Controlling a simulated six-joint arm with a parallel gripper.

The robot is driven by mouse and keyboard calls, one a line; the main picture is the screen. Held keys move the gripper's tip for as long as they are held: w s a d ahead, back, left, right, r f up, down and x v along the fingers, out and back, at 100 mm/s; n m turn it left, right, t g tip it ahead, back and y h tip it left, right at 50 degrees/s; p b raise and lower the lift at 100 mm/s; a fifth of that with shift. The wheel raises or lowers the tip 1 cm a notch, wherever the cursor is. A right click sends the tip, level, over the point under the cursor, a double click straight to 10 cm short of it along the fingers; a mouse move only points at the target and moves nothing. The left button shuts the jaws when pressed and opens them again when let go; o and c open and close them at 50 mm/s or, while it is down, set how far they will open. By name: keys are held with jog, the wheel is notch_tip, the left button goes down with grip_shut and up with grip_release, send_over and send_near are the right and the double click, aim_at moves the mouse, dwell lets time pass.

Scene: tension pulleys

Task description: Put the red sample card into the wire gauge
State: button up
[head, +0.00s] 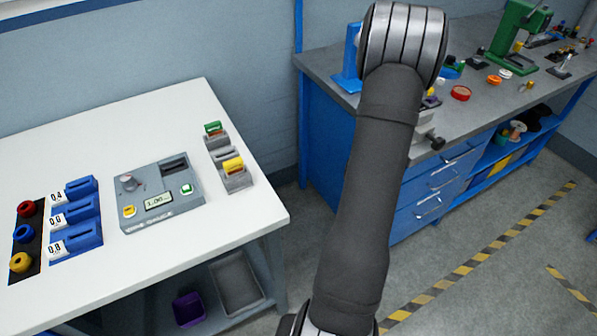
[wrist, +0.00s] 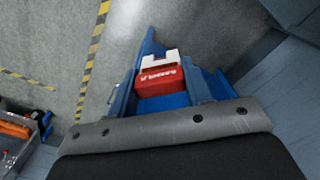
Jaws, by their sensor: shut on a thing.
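The red sample card (wrist: 158,79), with a white end and small white lettering, shows in the wrist view between the blue jaws of my gripper (wrist: 172,88). My gripper is shut on it, with floor behind. In the head view the card is not visible, and I cannot clearly make out the jaws around my wrist. The wire gauge appears to be the grey box (head: 150,219) on the white table at left. It has a dark slot at its back right, a knob, a lit display, and a yellow and a green button.
A grey card rack (head: 237,182) right of the gauge holds a green card (head: 213,128) and a yellow card (head: 233,165), with a space between. Blue numbered blocks (head: 82,239) and colored rings stand left. A grey-topped blue workbench (head: 420,190) with tools is at right.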

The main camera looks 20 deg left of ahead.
jog(key=w+a+r+m, duration=0.1)
jog(key=w+r, duration=0.2)
jog(key=r, duration=0.4)
jog(key=w+a+r+m, duration=0.1)
jog(key=w+a+r, duration=0.1)
jog(key=w+r, duration=0.3)
jog(key=s+a+r+n, duration=0.1)
jog(key=a+r, duration=0.6)
jog(key=a, duration=0.2)
jog(key=s+a+r+n, duration=0.2)
jog(key=s+a+n, duration=0.15)
jog(key=a, duration=0.75)
jog(key=s+a+r+n, duration=0.15)
jog(key=s+a, duration=0.35)
jog(key=a, duration=0.6)
jog(key=s+a+r+n, duration=0.3)
jog(key=s+a+n, duration=0.2)
jog(key=s+a, duration=1.1)
jog(key=shift+d+f, duration=0.15)
jog(key=shift+f, duration=0.9)
jog(key=shift+d+f, duration=0.15)
jog(key=shift+f, duration=0.9)
jog(key=shift+f, duration=2.1)
